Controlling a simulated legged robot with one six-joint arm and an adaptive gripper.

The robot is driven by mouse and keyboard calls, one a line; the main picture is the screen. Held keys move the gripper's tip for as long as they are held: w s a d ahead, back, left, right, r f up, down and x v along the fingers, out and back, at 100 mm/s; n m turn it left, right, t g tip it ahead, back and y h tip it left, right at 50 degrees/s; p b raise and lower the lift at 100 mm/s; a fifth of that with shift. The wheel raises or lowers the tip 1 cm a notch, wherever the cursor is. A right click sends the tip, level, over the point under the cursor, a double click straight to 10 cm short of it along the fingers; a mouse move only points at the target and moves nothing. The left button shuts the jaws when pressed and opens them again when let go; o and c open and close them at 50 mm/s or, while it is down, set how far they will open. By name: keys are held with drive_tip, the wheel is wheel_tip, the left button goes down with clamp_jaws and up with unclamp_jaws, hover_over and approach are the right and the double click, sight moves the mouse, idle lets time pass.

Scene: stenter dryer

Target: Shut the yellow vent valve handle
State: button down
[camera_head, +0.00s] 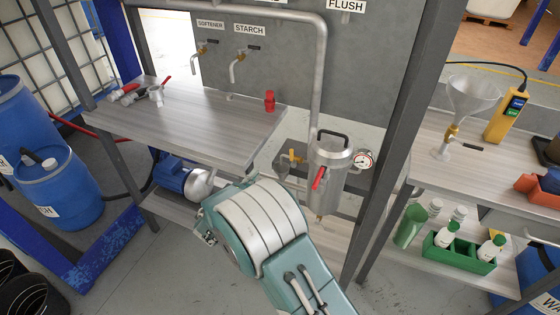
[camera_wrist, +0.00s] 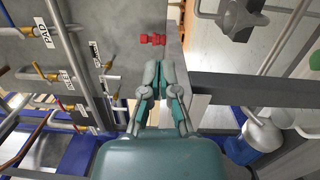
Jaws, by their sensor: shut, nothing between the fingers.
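The yellow vent valve handle (camera_head: 293,156) shows in the head view on the pipework just left of the steel filter pot (camera_head: 330,165). A red lever (camera_head: 318,179) sits on the front of that pot. In the wrist view my gripper (camera_wrist: 160,64) has its fingers together and is empty. It is in front of a grey surface, with a red fitting (camera_wrist: 153,39) beyond its tips. I cannot make out the yellow handle in the wrist view. In the head view my arm fills the lower middle and the fingers do not show.
A bench (camera_head: 190,125) holds small valve parts and a red fitting (camera_head: 269,100). A blue motor pump (camera_head: 184,178) is below it. A pressure gauge (camera_head: 364,159) is right of the pot. A grey frame post (camera_head: 395,130) stands farther right. Taps hang from the back panel.

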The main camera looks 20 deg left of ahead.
sight(293, 158)
drive_tip(key=w+d+y, duration=0.1)
drive_tip(key=w+d, duration=0.3)
drive_tip(key=w, duration=0.6)
drive_tip(key=shift+d, duration=0.35)
